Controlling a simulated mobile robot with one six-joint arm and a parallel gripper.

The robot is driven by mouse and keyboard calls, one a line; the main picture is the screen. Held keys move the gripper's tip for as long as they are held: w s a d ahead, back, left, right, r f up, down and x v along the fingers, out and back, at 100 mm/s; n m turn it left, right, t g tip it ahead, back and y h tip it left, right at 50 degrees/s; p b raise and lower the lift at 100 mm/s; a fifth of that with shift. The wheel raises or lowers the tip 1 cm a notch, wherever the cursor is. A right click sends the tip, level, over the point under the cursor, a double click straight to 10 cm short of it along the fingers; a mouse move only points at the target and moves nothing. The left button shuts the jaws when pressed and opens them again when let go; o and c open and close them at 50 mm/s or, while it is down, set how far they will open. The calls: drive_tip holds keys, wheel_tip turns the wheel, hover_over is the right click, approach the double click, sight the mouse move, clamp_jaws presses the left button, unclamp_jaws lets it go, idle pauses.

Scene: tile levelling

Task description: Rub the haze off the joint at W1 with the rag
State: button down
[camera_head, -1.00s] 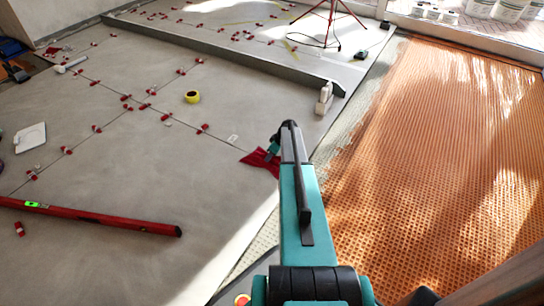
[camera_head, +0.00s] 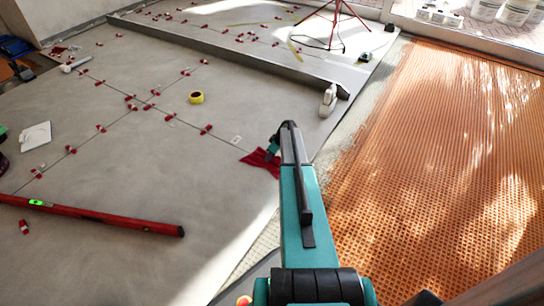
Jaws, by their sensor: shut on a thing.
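My arm reaches forward from the bottom middle, and my gripper (camera_head: 272,153) is at its far end, low over the grey tiles and mostly hidden behind the wrist. The red rag (camera_head: 260,161) is held at the gripper and spreads out on or just above the tile surface, near the right edge of the tiled area. A small white label (camera_head: 236,140) lies on the tile just up and left of the rag; its writing is too small to read. I cannot make out any haze on the joint (camera_head: 222,136) beside it.
Red levelling clips (camera_head: 150,106) line the joints. A yellow tape roll (camera_head: 196,97), a red spirit level (camera_head: 90,215) and a white bottle (camera_head: 328,100) lie or stand on the tiles. A long grey bar (camera_head: 230,58) crosses behind. Orange matting (camera_head: 430,170) covers the right.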

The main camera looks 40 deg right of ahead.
sight(261, 153)
drive_tip(key=shift+w+a, duration=0.1)
drive_tip(key=shift+w, duration=0.35)
drive_tip(key=shift+w, duration=0.15)
drive_tip(key=shift+w+a, duration=0.3)
drive_tip(key=shift+w, duration=0.5)
drive_tip(key=shift+w, duration=0.15)
drive_tip(key=shift+w+a+p, duration=0.25)
drive_tip(key=shift+w+p, duration=0.1)
drive_tip(key=shift+w, duration=0.4)
drive_tip(key=shift+w, duration=0.1)
drive_tip(key=shift+w+a, duration=0.25)
drive_tip(key=shift+w, duration=0.6)
drive_tip(key=shift+w, duration=0.1)
idle(0.3)
drive_tip(key=shift+w+a+p, duration=0.35)
drive_tip(key=shift+w, duration=0.5)
